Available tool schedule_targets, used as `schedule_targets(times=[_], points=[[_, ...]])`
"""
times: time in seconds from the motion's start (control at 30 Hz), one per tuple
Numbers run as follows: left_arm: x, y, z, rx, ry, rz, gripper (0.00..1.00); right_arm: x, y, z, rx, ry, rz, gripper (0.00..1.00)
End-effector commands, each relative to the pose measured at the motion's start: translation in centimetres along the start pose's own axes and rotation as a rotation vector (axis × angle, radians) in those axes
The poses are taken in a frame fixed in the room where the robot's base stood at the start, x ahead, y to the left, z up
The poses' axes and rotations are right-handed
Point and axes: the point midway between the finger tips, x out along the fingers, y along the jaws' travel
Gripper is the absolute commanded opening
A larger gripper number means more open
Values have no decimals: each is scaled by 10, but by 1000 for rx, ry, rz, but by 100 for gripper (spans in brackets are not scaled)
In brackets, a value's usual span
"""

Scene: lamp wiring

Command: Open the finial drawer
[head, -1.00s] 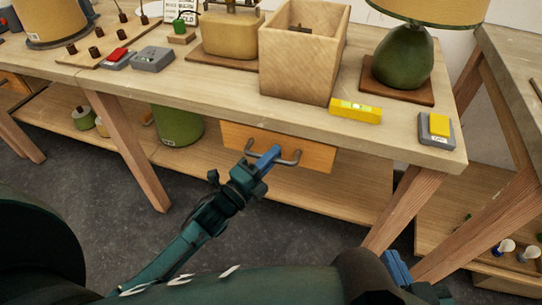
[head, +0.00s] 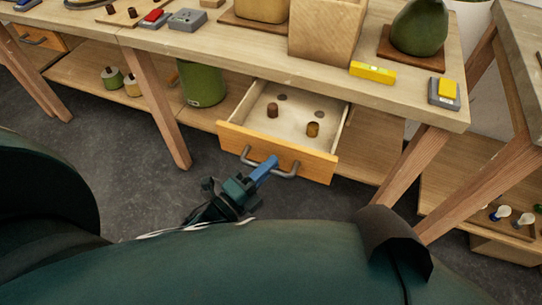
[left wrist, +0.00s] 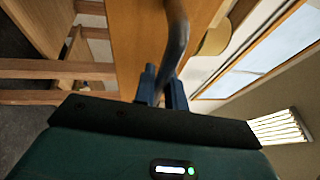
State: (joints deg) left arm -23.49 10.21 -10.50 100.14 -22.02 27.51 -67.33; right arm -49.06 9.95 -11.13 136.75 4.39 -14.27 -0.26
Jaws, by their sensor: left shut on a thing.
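The finial drawer (head: 275,152) stands pulled out from under the workbench top in the head view. Inside its pale tray lie a dark brown finial (head: 272,110), a brass-brown one (head: 313,129) and two flat dark round spots. My left gripper (head: 266,168) is shut on the drawer's grey bar handle (head: 284,174), near the middle of the bar. In the left wrist view the handle (left wrist: 177,35) runs between the blue fingers of my left gripper (left wrist: 162,88). My right gripper is not seen in these frames.
Above the drawer, the workbench top (head: 330,84) holds a wooden box (head: 325,30), a yellow level (head: 372,71), a green lamp base (head: 420,28) and a yellow-topped switch (head: 445,92). Wooden bench legs (head: 155,105) stand on both sides. A green bin (head: 203,85) sits on the lower shelf.

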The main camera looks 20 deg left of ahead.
Motion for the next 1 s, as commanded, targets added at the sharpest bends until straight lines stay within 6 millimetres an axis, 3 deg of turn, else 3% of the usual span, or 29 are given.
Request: schedule_targets(times=[0.57,0.6,0.8,1.0], points=[[-5,-1,-2,0,0,-1,0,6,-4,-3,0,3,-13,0],[-5,-1,-2,0,0,-1,16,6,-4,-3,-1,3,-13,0],[-5,-1,-2,0,0,-1,32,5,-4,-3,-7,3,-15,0],[-5,-1,-2,0,0,-1,34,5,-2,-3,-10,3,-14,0]])
